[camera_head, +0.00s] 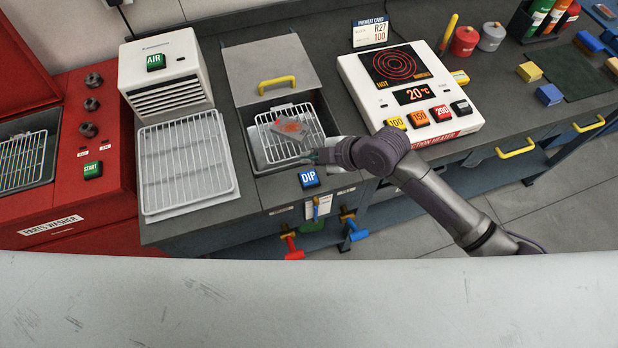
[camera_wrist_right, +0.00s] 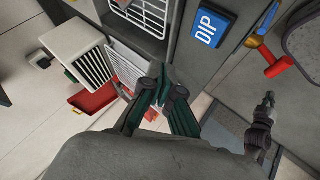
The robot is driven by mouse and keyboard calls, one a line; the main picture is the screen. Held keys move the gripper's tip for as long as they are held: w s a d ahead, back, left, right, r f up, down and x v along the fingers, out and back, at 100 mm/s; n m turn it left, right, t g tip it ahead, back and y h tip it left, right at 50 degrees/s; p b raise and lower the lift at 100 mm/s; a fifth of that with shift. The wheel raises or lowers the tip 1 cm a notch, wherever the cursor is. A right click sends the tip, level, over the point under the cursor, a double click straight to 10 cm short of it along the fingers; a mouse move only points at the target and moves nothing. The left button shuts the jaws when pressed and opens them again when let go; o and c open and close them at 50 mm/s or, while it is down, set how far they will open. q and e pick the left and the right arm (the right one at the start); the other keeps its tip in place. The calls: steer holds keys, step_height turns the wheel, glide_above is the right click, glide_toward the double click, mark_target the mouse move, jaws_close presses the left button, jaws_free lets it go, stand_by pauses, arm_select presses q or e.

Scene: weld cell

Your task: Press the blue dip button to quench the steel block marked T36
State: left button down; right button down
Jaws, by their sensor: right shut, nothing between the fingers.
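The blue DIP button (camera_head: 308,178) sits on the bench front, before the quench tank. It also shows in the right wrist view (camera_wrist_right: 210,28). A grey block (camera_head: 291,128) with a reddish mark lies on the wire rack (camera_head: 268,142) in the open tank; its marking is too small to read. My right gripper (camera_head: 318,156) is shut and empty, between the rack and the button, seemingly above and apart from the button. Its closed fingers show in the right wrist view (camera_wrist_right: 163,88). A dark gripper-like part, probably my left gripper (camera_wrist_right: 269,102), shows small there; its jaws are unclear.
The white AIR unit (camera_head: 165,75) and its wire tray (camera_head: 187,165) stand left of the tank. The red parts washer (camera_head: 100,190) is farther left. The induction heater (camera_head: 450,115), reading 20 °C, stands right. Red and blue valve handles (camera_head: 291,245) hang below the bench edge.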

steer(key=b, duration=0.3)
glide_above(300, 173)
steer(key=s+d, duration=0.2)
steer(key=d, duration=0.1)
steer(key=f, duration=0.4)
steer(key=shift+w+a+f, duration=0.1)
steer(key=shift+w+f, duration=0.1)
steer(key=shift+f, duration=0.15)
steer(key=shift+f+b, duration=0.7)
steer(key=shift+f, duration=0.15)
steer(key=shift+f, duration=0.45)
